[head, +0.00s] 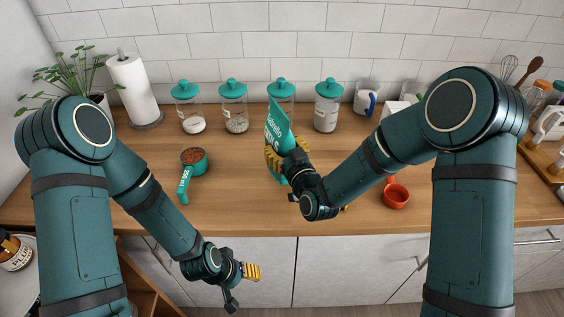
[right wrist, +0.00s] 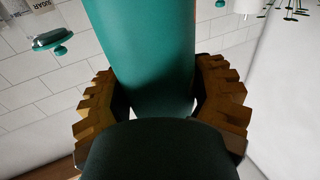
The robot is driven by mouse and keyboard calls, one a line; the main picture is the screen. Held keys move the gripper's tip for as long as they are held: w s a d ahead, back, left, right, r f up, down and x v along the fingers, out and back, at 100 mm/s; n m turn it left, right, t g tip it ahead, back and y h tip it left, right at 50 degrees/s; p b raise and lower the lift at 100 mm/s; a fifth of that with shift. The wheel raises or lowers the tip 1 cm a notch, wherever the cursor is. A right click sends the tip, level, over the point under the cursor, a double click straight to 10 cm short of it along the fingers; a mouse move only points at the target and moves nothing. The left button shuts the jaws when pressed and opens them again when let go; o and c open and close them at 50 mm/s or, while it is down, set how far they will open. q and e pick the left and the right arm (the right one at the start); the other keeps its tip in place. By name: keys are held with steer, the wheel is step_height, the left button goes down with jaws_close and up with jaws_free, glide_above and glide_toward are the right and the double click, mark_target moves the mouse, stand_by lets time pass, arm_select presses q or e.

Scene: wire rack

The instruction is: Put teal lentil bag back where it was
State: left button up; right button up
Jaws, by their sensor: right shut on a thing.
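The teal lentil bag (head: 275,132) stands upright but tilted in the head view, in front of the row of jars. My right gripper (head: 277,157) is shut on it, its yellow fingers on the bag's sides. The right wrist view shows the teal bag (right wrist: 145,50) between both fingers. I cannot tell whether the bag's bottom touches the counter. My left gripper (head: 250,271) hangs in front of the counter's front edge, away from the bag; its jaw opening is unclear.
Several teal-lidded jars (head: 233,112) stand at the back of the wooden counter (head: 232,205). A teal measuring cup (head: 194,162) with brown contents sits left of the bag. A paper towel roll (head: 134,92) stands back left. The front middle is clear.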

steer(key=shift+a+f, duration=0.1)
steer(key=shift+f, duration=2.1)
steer(key=shift+f+b, duration=0.1)
steer(key=shift+b, duration=0.25)
steer(key=o, duration=1.4)
steer(key=shift+s+p, duration=0.1)
steer(key=shift+p, duration=0.2)
steer(key=b+v, duration=0.1)
steer(key=v, duration=1.1)
